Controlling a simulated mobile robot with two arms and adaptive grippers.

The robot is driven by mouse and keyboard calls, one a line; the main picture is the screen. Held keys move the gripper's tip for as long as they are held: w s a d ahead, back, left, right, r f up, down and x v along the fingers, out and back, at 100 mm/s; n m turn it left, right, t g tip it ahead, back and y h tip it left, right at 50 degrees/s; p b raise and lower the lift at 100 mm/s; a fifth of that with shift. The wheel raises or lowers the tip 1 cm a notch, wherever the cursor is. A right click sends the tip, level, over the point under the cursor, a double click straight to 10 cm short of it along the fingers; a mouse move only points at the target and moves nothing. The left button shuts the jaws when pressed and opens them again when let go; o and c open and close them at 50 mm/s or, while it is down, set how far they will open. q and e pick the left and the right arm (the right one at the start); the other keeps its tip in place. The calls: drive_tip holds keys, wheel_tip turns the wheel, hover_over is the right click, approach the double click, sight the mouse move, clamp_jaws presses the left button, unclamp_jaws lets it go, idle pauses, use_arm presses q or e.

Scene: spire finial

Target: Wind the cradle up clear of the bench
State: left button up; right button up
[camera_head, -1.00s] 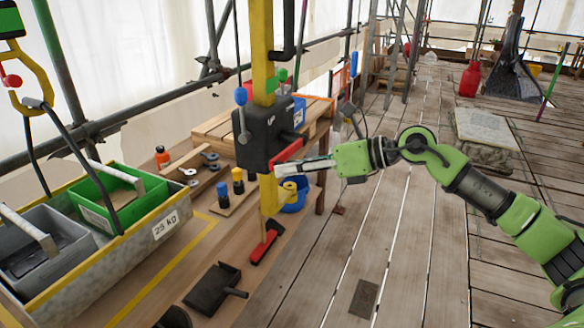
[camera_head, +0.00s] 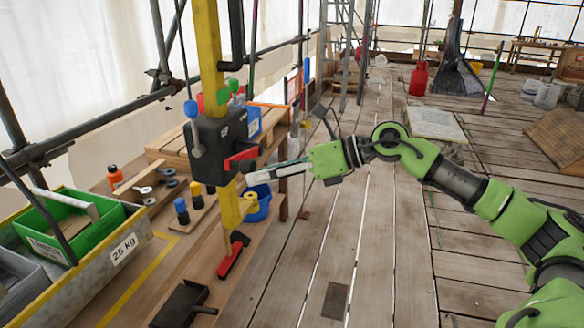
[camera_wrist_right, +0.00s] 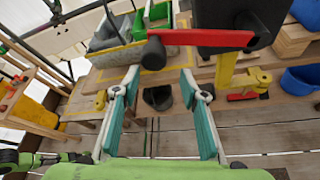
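The cradle (camera_head: 88,270), a grey tray with a yellow rim and a 25 kg label, is at lower left in the head view, partly cut off. It appears to sit on the bench (camera_head: 160,262). The black winch box (camera_head: 218,148) is on a yellow post. Its red crank arm (camera_head: 241,158) ends in a black handle (camera_wrist_right: 153,54) in the right wrist view. My right gripper (camera_wrist_right: 163,98) is open and empty, its teal-padded fingers spread below the handle. In the head view the right gripper (camera_head: 262,176) is just right of the winch. My left gripper is not in view.
A green bin (camera_head: 75,222) is in the cradle. A blue-knobbed lever (camera_head: 192,112) is on the winch. A blue bucket (camera_head: 258,203), a red brush (camera_head: 233,257) and a black dustpan (camera_head: 182,306) are near the post. The plank floor (camera_head: 385,255) right of the bench is mostly clear.

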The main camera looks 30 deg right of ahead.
drive_tip(key=v, duration=0.8)
drive_tip(key=shift+d, duration=0.1)
idle(0.4)
